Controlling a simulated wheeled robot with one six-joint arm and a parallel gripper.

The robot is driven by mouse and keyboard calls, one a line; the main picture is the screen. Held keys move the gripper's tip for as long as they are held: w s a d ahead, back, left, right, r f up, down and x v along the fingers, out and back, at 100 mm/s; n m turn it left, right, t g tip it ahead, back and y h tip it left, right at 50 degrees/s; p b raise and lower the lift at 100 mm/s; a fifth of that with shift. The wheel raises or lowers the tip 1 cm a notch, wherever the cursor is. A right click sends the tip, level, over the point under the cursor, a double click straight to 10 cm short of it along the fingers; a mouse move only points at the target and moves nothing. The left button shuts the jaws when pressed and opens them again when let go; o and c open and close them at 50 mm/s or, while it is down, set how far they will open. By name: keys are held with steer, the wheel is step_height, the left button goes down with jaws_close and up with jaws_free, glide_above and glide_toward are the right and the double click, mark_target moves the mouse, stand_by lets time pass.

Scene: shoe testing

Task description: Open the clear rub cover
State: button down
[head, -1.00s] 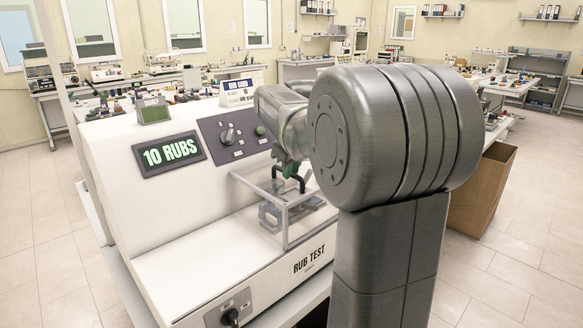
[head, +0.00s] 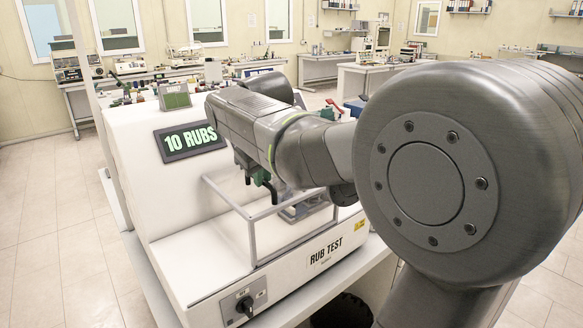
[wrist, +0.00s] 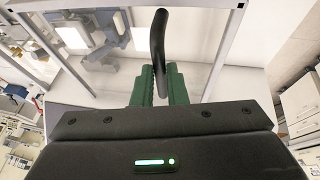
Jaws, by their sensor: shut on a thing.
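The clear rub cover (head: 252,240) is a transparent box with pale frame edges on the white rub test machine (head: 190,250). In the wrist view its frame edge (wrist: 224,50) runs past the right of the handle. My gripper (head: 261,180) is at the cover's top, its green jaws shut on the black curved handle (wrist: 158,45). The handle stands between the jaw tips (wrist: 158,85) in the wrist view. The grey rub fixture (head: 305,207) shows beyond the cover's right part.
A display (head: 190,142) reads "10 RUBS" on the sloped face. A black knob (head: 245,303) is on the machine's front. The white deck left of the cover is bare. Benches with equipment (head: 140,70) stand along the back wall.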

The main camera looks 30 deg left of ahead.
steer(key=s+a, duration=0.4)
steer(key=s, duration=0.7)
steer(key=shift+s+a, duration=0.15)
steer(key=shift+a, duration=0.2)
steer(key=c, duration=1.5)
jaws_free()
steer(key=shift+o, duration=0.2)
steer(key=shift+r, duration=0.1)
steer(key=b+v, duration=0.1)
steer(key=v, duration=1.2)
steer(key=shift+s+r, duration=0.2)
steer(key=shift+r, duration=0.1)
steer(key=shift+d, duration=0.1)
steer(key=w+x, duration=0.1)
steer(key=x, duration=1.3)
steer(key=shift+d+p, duration=0.25)
steer(key=shift+p, duration=0.1)
